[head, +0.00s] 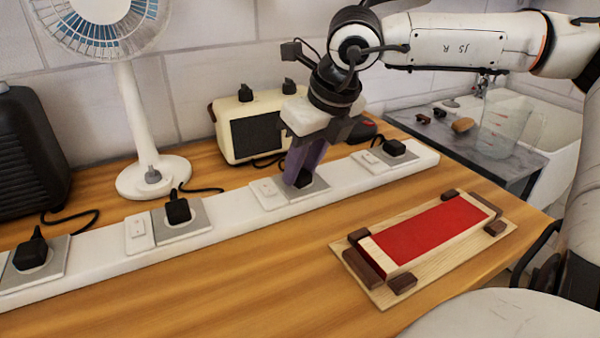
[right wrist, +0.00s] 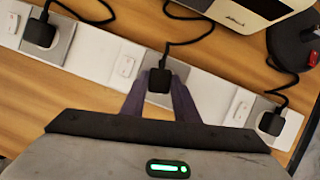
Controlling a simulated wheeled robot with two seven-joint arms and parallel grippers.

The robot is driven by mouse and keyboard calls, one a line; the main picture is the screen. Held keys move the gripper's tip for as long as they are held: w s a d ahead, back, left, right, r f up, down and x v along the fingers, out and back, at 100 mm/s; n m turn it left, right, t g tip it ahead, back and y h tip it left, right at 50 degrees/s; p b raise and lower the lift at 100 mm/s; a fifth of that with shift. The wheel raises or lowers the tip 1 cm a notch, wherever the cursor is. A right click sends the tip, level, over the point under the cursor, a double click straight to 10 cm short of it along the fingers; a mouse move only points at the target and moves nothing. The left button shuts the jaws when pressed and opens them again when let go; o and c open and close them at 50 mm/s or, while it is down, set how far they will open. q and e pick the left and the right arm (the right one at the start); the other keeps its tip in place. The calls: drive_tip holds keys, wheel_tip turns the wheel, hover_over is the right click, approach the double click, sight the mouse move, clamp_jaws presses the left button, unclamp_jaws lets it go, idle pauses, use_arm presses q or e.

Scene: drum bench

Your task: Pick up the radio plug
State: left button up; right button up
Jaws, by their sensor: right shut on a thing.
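The radio plug (head: 304,180) is black and sits at a grey socket plate (head: 318,186) on the long white power strip (head: 235,213). My right gripper (head: 298,174) points down over that socket, its purple fingers shut on the plug. In the right wrist view, the plug (right wrist: 159,82) is between the two fingertips (right wrist: 159,88), and its cord runs up toward the cream radio (right wrist: 238,12). The radio (head: 256,132) stands behind the strip in the head view. I cannot tell whether the plug is fully seated. My left gripper is not in view.
Other black plugs sit in the strip, one to the right (head: 394,147), one by the fan (head: 178,210) and one at far left (head: 33,252). A white fan (head: 150,175) stands behind. A wooden board with a red pad (head: 430,232) lies in front at right.

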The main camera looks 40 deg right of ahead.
sight(302, 172)
wheel_tip(302, 172, up, 10)
drive_tip(key=shift+p, duration=0.45)
drive_tip(key=shift+d+f+m+h+b, duration=0.1)
drive_tip(key=shift+f+m+h+b, duration=0.2)
drive_tip(key=shift+f+m+b, duration=0.9)
drive_tip(key=shift+d+f+b, duration=0.1)
drive_tip(key=shift+f+b, duration=1)
drive_tip(key=shift+b, duration=0.5)
drive_tip(key=shift+f+b, duration=0.25)
drive_tip(key=shift+b, duration=0.1)
